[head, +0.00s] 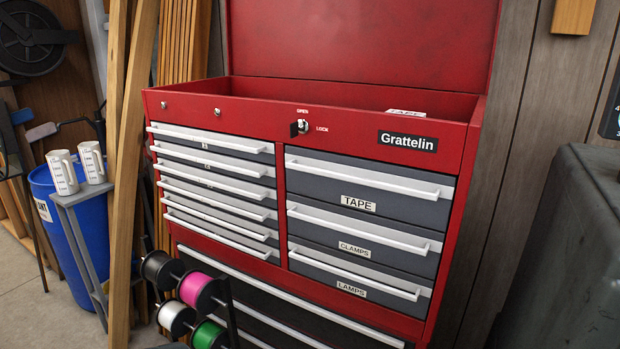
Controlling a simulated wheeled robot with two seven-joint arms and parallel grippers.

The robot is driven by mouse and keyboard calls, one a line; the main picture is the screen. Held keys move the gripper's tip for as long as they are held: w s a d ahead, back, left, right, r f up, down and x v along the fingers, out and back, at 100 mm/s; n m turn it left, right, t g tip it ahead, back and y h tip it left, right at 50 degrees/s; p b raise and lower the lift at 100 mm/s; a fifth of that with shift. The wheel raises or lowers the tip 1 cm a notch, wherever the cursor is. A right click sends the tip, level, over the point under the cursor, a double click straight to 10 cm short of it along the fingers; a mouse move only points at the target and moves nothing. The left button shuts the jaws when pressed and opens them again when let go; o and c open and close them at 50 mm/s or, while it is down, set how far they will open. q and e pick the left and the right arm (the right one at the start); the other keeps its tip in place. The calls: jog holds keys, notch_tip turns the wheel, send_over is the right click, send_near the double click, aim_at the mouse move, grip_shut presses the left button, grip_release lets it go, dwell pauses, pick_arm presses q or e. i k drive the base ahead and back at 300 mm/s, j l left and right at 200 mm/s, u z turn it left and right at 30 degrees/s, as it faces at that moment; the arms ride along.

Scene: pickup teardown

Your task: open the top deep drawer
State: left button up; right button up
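A red tool chest (380,127) with its lid raised stands in the middle of the head view, labelled Grattelin. On its right side are three deep grey drawers with long white bar handles. The top deep drawer (400,206) is labelled TAPE and is shut; its handle (370,179) runs across its upper part. Below it are the CLAMPS drawer (395,252) and the LAMPS drawer (395,297), both shut. A key sits in the lock (299,127) between the OPEN and LOCK marks. Neither of my grippers is in view.
Several shallow shut drawers (212,171) fill the chest's left side. A rack of wire spools (200,291) stands in front at lower left. Wooden boards (133,130) lean at left beside a blue bin (72,240). A dark bulky object (575,250) stands at right.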

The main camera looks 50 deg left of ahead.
aim_at(413, 195)
jog(key=u, duration=1.4)
